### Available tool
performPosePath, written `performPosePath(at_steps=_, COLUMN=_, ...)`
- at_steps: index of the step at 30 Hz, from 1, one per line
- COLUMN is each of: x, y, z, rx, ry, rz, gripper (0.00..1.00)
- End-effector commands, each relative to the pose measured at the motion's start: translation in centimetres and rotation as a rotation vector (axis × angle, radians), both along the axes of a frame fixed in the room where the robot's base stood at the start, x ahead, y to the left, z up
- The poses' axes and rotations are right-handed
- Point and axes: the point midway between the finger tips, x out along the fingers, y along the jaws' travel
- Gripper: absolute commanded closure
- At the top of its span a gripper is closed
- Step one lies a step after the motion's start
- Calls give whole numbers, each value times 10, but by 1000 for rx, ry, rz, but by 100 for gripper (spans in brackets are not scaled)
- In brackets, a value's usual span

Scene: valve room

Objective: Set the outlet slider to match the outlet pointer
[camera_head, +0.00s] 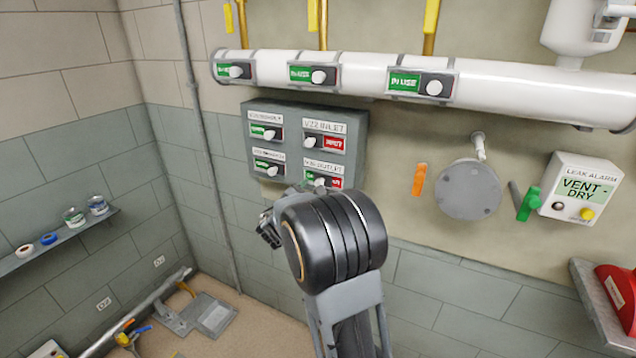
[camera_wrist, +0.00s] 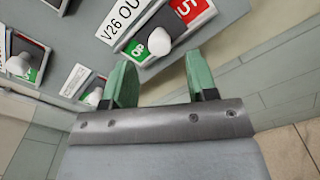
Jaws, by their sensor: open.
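The outlet slider is at the lower right of the grey wall panel (camera_head: 355,115), under a label partly reading OUTLET in the head view. Its white knob (camera_head: 320,181) stands between a green part and a red part, both partly showing. In the wrist view the label reads "V26 OU", and the knob (camera_wrist: 159,42) lies just ahead of my gripper (camera_wrist: 159,62), in line with the gap between the green fingers. The fingers are open and apart from each other; I cannot tell whether either touches the knob. I cannot tell which item is the outlet pointer.
Other sliders share the panel, including V22 INLET (camera_head: 323,127). Above runs a white pipe (camera_head: 375,70) with several slider tags. To the right are an orange lever (camera_head: 419,180), a round grey cover (camera_head: 468,190), a green lever (camera_head: 528,204) and a leak alarm box (camera_head: 582,187).

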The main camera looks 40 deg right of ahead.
Motion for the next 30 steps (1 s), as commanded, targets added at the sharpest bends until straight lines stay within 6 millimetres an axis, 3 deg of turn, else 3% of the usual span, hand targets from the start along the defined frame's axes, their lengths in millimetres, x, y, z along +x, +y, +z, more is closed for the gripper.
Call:
performPosePath(at_steps=9, x=20, y=-37, z=1, rx=0, ry=0, rz=-1, gripper=47)
performPosePath(at_steps=23, x=24, y=-45, z=0, rx=0, ry=-1, rz=-1, gripper=47)
performPosePath(at_steps=30, x=24, y=-45, z=0, rx=0, ry=-1, rz=-1, gripper=67)
